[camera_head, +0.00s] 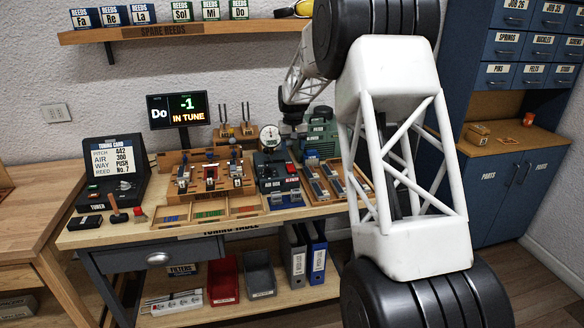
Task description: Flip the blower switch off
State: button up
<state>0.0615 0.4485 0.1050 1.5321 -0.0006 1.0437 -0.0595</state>
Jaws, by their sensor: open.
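The dark air box (268,176) stands on the tuning table with a round gauge (270,137) on top. A small red switch (291,168) is at its right front, with a label too small to read surely; I cannot tell which way the switch is set. A green machine (320,134) stands behind and to the right of the box. My gripper (292,112) is at the dark far end of my arm, in the air above and behind the air box, apart from the switch. It is open and looks empty; its fingers are small and hard to make out.
A wooden reed stand (210,178) is left of the air box, and rails (335,180) are to its right. A display (178,109) reads Do, -1, IN TUNE. A tuner (115,172) stands at the left. A shelf (190,30) hangs above. My arm covers the table's right part.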

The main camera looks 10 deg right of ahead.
aim_at(292, 170)
jog(key=w+f, duration=0.2)
jog(key=w, duration=0.1)
jog(key=shift+d+f, duration=0.2)
jog(key=shift+f, duration=0.2)
jog(key=shift+f, duration=0.2)
jog(key=shift+f, duration=3.7)
jog(key=shift+c, duration=0.4)
